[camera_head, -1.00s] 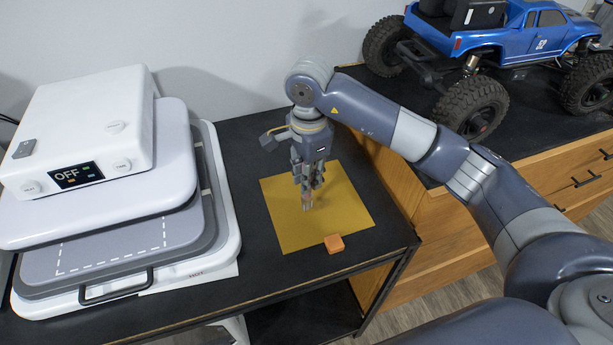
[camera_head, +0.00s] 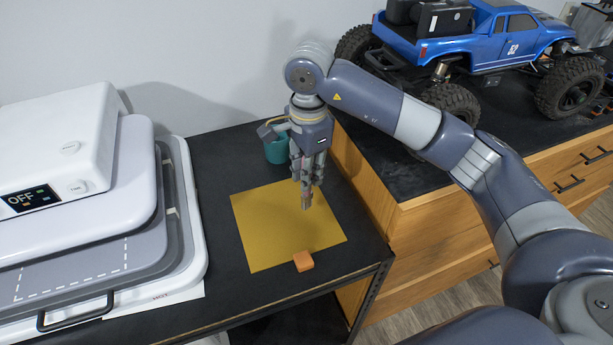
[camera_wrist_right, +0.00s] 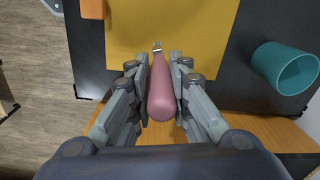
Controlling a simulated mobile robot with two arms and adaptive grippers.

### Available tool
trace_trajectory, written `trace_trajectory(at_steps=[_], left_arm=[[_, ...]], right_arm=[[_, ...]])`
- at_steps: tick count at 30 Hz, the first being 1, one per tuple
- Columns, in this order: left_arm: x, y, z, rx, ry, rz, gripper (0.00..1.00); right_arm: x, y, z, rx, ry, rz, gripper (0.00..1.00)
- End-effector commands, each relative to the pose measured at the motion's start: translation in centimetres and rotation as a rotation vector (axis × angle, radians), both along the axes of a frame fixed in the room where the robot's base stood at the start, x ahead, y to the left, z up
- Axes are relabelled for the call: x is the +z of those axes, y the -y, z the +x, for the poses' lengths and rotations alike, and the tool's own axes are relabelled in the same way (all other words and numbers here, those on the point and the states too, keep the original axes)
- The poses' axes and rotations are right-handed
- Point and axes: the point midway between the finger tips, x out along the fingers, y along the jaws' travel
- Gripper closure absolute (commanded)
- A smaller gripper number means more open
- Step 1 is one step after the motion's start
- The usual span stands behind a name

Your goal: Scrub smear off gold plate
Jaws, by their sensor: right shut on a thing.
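The gold plate (camera_head: 265,225) lies flat on the black table; it also fills the upper middle of the right wrist view (camera_wrist_right: 205,30). My right gripper (camera_head: 306,190) points down over the right part of the plate. In the right wrist view it is shut on a pink-handled tool (camera_wrist_right: 161,88) with a small metal end (camera_wrist_right: 157,47). The tool's tip is low over the plate; I cannot tell whether it touches. No smear can be made out now; it may be hidden by the gripper. My left gripper is not in view.
An orange block (camera_head: 303,261) sits at the plate's front edge. A teal cup (camera_head: 276,149) stands behind the plate. A white press machine (camera_head: 180,270) with an OFF display fills the left. A blue RC crawler (camera_head: 480,45) stands on the wooden cabinet at right.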

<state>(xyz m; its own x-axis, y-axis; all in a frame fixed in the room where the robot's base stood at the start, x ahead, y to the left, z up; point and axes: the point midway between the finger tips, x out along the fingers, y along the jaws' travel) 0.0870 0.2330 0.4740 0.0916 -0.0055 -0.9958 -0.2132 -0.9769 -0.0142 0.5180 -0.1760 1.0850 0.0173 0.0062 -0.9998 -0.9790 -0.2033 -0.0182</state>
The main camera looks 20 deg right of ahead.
Motion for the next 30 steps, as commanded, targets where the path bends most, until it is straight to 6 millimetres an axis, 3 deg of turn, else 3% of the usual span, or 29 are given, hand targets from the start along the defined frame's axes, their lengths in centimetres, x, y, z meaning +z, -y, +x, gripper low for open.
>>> trace_trajectory(at_steps=[15, 30], left_arm=[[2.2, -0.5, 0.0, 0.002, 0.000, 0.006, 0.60], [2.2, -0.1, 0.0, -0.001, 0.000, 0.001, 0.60]], right_arm=[[4.6, 0.5, -0.2, -0.009, 0.002, 0.000, 1.00], [4.8, 0.5, -0.2, -0.009, 0.001, 0.000, 1.00]])
